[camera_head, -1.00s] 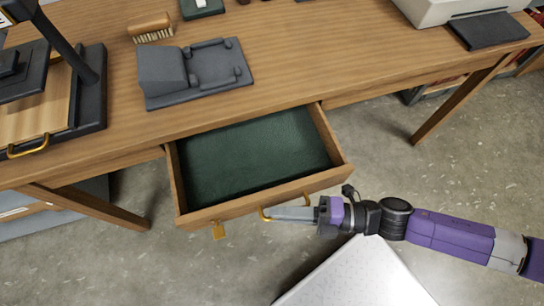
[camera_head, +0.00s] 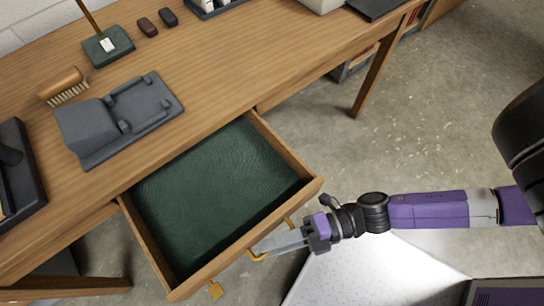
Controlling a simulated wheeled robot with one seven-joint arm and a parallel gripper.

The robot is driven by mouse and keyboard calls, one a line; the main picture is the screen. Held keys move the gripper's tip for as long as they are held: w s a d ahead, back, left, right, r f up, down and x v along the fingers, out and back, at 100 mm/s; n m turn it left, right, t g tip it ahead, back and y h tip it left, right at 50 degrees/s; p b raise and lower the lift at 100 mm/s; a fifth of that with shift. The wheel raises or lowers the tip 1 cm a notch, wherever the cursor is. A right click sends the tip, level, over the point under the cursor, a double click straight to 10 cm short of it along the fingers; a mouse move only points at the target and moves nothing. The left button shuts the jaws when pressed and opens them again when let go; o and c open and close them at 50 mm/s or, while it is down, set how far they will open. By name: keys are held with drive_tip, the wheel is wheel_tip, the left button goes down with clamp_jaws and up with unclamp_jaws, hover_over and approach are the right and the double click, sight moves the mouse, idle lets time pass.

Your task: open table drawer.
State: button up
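The table drawer (camera_head: 232,250) is pulled well out of the wooden table (camera_head: 235,62). It has wooden walls and an empty dark green lining (camera_head: 215,190). A brass handle (camera_head: 258,256) is on the drawer front, with a brass tag (camera_head: 215,290) below the front's edge to its left. My gripper (camera_head: 268,246) is at the handle, its grey fingers pointing left across it. The fingers look close together at the handle, but the view does not show clearly whether they close on it.
On the tabletop are a dark grey cradle-like stand (camera_head: 118,120), a wooden brush (camera_head: 63,86), a green block with a post (camera_head: 108,46) and two small dark blocks (camera_head: 158,22). A table leg (camera_head: 375,75) stands at right. Bare concrete floor (camera_head: 410,130) lies right of the drawer.

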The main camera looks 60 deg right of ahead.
drive_tip(key=v, duration=0.7)
drive_tip(key=shift+s+d, duration=0.25)
drive_tip(key=shift+d, duration=0.05)
idle(0.6)
